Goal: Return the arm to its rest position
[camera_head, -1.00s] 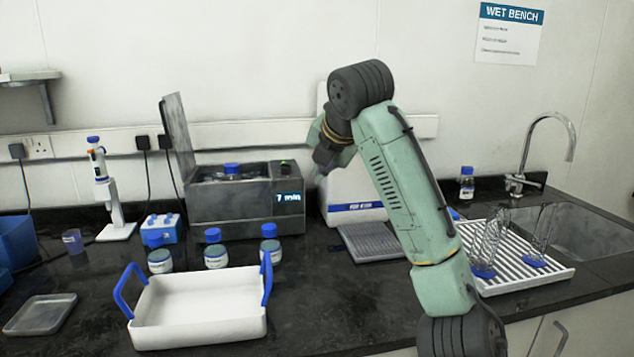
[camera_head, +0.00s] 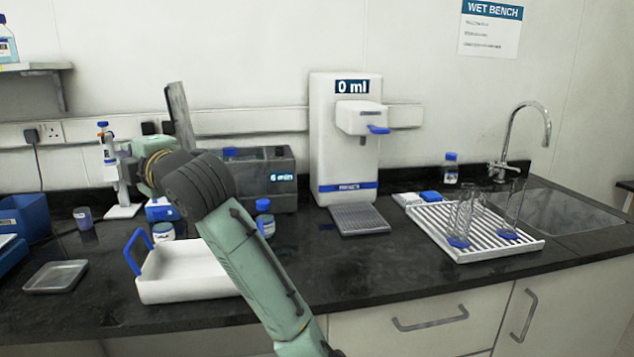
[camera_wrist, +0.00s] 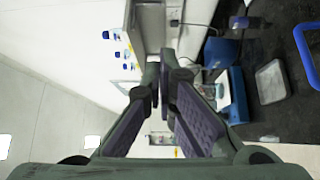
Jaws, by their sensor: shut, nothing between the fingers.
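My gripper (camera_wrist: 165,78) shows in the wrist view with its two dark finger pads close together and nothing between them. In the head view my green arm rises from the bottom and bends to the left. Its wrist end is above the bench, in front of the pipette stand (camera_head: 122,200). The fingertips are hard to make out there. My arm covers part of the white tray with blue handles (camera_head: 180,289) and part of the grey water bath (camera_head: 280,180).
A white dispenser (camera_head: 325,140) reading 0 ml stands at the centre back. A drying rack (camera_head: 425,222) with glassware and a sink (camera_head: 560,215) are at the right. Blue-capped bottles (camera_head: 264,219) stand behind the tray. The bench front at the centre is clear.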

